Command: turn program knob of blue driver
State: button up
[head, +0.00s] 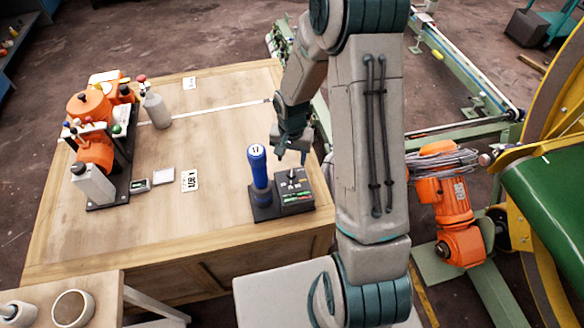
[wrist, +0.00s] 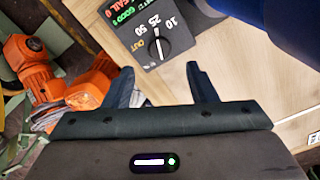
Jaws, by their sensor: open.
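The blue driver (head: 258,168) stands upright in a dark base on the wooden table. Its blue body shows blurred at the upper right of the wrist view (wrist: 275,12). Beside it is a dark control box (head: 295,193). The box's black program knob (wrist: 159,46) has a white pointer and sits by a scale marked 10, 25, 50 and OUT. In the head view the knob (head: 292,175) is small. My gripper (head: 293,152) is open and empty above the box. In the wrist view its two fingertips (wrist: 160,72) are apart, just below the knob.
On the table's left stand an orange device (head: 95,150), a grey bottle (head: 156,110) and small cards (head: 190,180). An orange motor (head: 445,205) and a green-yellow reel (head: 550,190) are on the right.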

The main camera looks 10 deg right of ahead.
aim_at(292, 173)
jog(key=shift+f+p, duration=0.4)
jog(key=shift+f, duration=3.15)
jog(key=c, duration=1)
